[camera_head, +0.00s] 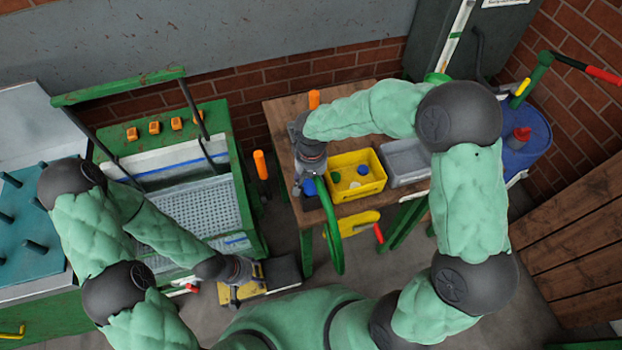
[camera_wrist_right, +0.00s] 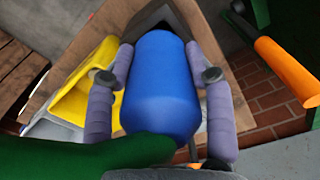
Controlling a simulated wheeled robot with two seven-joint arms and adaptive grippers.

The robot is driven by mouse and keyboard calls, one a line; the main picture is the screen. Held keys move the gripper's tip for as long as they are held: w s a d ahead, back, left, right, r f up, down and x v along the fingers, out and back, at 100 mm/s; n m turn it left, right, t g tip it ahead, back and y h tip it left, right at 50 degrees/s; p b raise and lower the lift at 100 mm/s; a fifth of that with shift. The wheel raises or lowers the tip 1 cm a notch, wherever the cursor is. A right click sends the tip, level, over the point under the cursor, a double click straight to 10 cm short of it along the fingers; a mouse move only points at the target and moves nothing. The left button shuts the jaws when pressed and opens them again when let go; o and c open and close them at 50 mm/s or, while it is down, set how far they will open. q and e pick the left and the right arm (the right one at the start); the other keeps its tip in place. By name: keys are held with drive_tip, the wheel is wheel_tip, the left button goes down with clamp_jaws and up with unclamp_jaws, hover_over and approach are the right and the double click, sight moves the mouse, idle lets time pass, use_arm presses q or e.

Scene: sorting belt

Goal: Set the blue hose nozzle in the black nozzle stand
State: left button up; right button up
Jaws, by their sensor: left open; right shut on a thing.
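My right gripper (camera_head: 308,184) is over the front left part of the wooden table. In the right wrist view the blue hose nozzle (camera_wrist_right: 160,85) sits between the two grey-purple fingers of my right gripper (camera_wrist_right: 160,95), shut on it. A thick green hose (camera_head: 330,222) runs from the nozzle and hangs past the table edge; it also crosses the bottom left of the wrist view (camera_wrist_right: 85,157). I cannot clearly make out the black nozzle stand; something dark shows beyond the nozzle in the wrist view. My left gripper (camera_head: 235,287) is open, low at the left.
A yellow bin (camera_head: 368,191) with small round items and a grey bin (camera_head: 408,180) stand on the wooden table (camera_head: 278,113). An orange post (camera_head: 314,99) stands behind. A green belt machine (camera_head: 245,185) is to the left, a blue barrel (camera_head: 525,150) to the right.

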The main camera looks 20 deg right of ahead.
drive_tip(key=shift+f+b, duration=0.5)
drive_tip(key=shift+f, duration=0.15)
idle(0.8)
drive_tip(key=o, duration=1)
drive_tip(key=shift+o, duration=0.2)
wheel_tip(320, 180, up, 12)
idle(0.4)
